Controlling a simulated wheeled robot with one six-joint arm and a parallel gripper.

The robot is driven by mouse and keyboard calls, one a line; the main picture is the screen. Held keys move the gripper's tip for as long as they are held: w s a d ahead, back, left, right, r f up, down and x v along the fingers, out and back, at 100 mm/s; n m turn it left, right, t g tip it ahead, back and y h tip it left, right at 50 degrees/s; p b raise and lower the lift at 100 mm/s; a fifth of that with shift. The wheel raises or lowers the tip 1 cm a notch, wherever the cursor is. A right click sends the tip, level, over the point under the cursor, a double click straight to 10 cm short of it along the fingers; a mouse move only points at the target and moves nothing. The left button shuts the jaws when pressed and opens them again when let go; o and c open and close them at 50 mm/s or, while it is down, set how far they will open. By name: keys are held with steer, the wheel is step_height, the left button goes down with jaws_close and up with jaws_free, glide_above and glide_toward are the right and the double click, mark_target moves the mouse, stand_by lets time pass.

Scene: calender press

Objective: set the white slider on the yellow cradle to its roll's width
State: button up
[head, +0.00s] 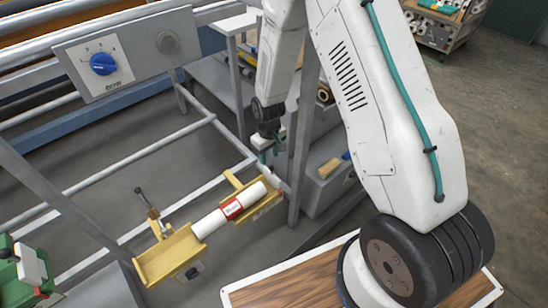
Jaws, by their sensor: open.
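The yellow cradle (168,259) stands on the frame at lower centre, running from lower left to upper right. A white roll (212,223) with a red label lies along it, towards its upper right end. A clamp-like part with a dark lever (146,203) sticks up beside the cradle's near left part. I cannot pick out the white slider for sure against the white roll and my arm. My gripper (268,155) hangs above and behind the upper right end of the cradle. Its fingers are small and partly merge with the background; it is open, and I see nothing held.
A grey panel with a blue knob (103,63) is at upper left. A green device (24,272) stands at lower left. Metal frame rails surround the cradle. A grey shelf with a tan block (328,168) is right of my gripper. A wood-topped surface (290,290) is in front.

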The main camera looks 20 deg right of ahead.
mark_target(269, 172)
step_height(269, 172, down, 10)
steer(key=shift+s+f, duration=0.1)
stand_by(0.4)
jaws_close()
